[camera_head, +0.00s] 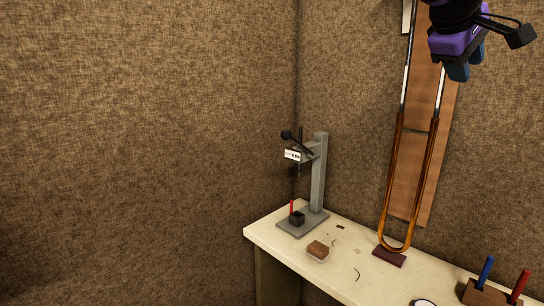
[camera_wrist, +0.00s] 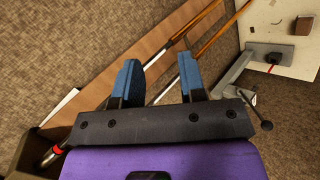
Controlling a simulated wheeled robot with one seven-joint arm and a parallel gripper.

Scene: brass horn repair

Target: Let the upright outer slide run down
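The outer slide (camera_head: 390,190) is a long brass U, standing nearly upright with its bow at the bottom. Bright inner tubes (camera_head: 405,85) rise from its upper ends. The bow is at a dark red pad (camera_head: 388,257) on the bench; I cannot tell if they touch. My gripper (camera_head: 457,72) is high, near the upper inner tubes and well above the brass part. In the wrist view my gripper (camera_wrist: 159,72) has its blue fingers apart, holding nothing. The tubes pass beyond the fingers there, and the brass slide (camera_wrist: 208,28) shows at the upper right.
A brown board (camera_head: 430,195) hangs behind the slide. Air left of the slide is clear.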

